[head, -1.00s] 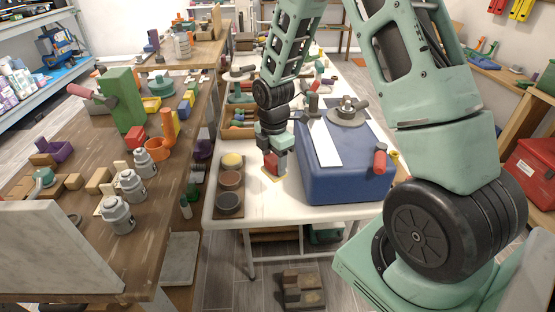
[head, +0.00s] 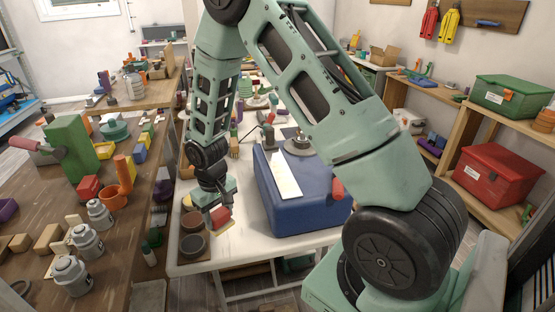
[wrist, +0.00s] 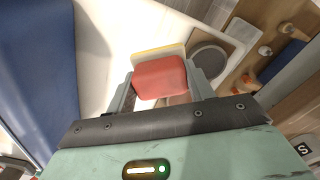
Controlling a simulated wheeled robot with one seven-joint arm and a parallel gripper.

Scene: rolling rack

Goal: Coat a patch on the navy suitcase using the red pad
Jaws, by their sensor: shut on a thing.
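The navy suitcase (head: 292,212) lies flat on the white table, with a bare white strip (head: 284,175) along its top. My gripper (head: 217,211) is shut on the red pad (head: 221,217) between the suitcase and a column of round dishes. In the wrist view the red pad (wrist: 160,78) sits between the fingers, with a pale yellow layer (wrist: 158,52) at its far edge. A dark grey dish (head: 193,246) and a reddish dish (head: 192,222) stand left of the pad. The suitcase (wrist: 38,70) fills the left of the wrist view. The pad's underside is hidden.
The white table (head: 225,258) has a clear strip between dishes and suitcase. A metal fitting (head: 298,142) and a red-handled tool (head: 337,188) are at the suitcase. A cluttered wooden bench (head: 115,240) stands left; red (head: 492,172) and green (head: 510,95) boxes stand right.

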